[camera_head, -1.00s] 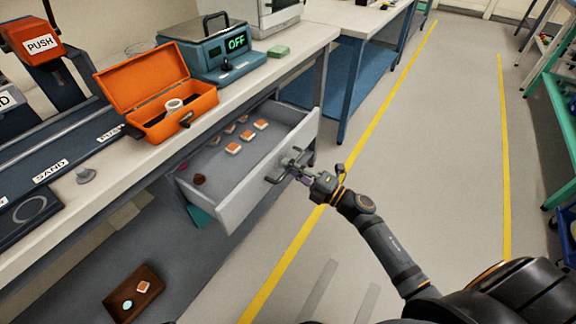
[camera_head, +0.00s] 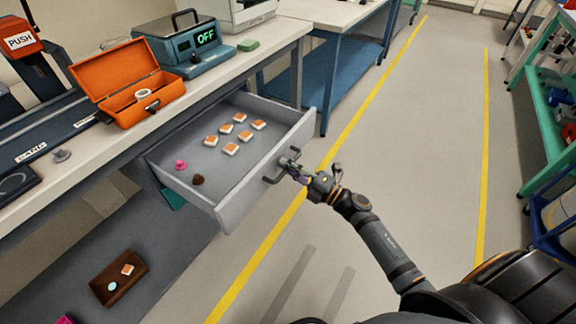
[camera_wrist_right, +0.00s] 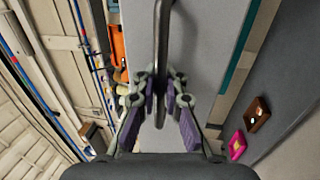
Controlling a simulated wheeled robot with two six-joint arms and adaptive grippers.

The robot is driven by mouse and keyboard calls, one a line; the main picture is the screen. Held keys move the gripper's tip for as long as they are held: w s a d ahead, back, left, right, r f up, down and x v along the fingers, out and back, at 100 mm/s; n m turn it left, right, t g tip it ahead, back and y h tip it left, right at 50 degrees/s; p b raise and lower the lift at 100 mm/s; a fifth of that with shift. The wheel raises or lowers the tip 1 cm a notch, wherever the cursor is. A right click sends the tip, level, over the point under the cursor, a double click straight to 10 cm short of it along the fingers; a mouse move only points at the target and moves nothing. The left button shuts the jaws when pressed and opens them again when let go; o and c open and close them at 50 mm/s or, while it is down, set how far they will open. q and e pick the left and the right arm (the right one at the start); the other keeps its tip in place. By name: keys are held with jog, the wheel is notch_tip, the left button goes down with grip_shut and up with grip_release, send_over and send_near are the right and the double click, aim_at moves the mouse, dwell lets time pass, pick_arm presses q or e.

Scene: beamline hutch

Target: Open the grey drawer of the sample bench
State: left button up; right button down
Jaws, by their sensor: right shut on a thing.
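The grey drawer (camera_head: 258,187) of the sample bench (camera_head: 196,88) is pulled well out. Several orange-and-white pieces (camera_head: 230,148), a pink item (camera_head: 181,165) and a dark brown item (camera_head: 197,180) lie inside it. My right gripper (camera_head: 296,171) is at the drawer's front, shut on the bar handle (camera_head: 272,178). In the right wrist view the handle (camera_wrist_right: 161,50) runs between the purple-padded fingers of my right gripper (camera_wrist_right: 161,92), with the grey drawer front (camera_wrist_right: 205,50) behind. My left gripper is not in view.
On the bench top stand an open orange case (camera_head: 128,85) and a teal device (camera_head: 190,45) reading OFF. A brown tray (camera_head: 118,285) is on the surface below. Green shelving (camera_head: 550,105) stands at right. The floor (camera_head: 400,150) between is clear.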

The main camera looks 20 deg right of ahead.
jog(key=shift+f, duration=0.2)
jog(key=c, duration=1.7)
grip_release()
jog(key=shift+r, duration=0.1)
jog(key=v, duration=1.2)
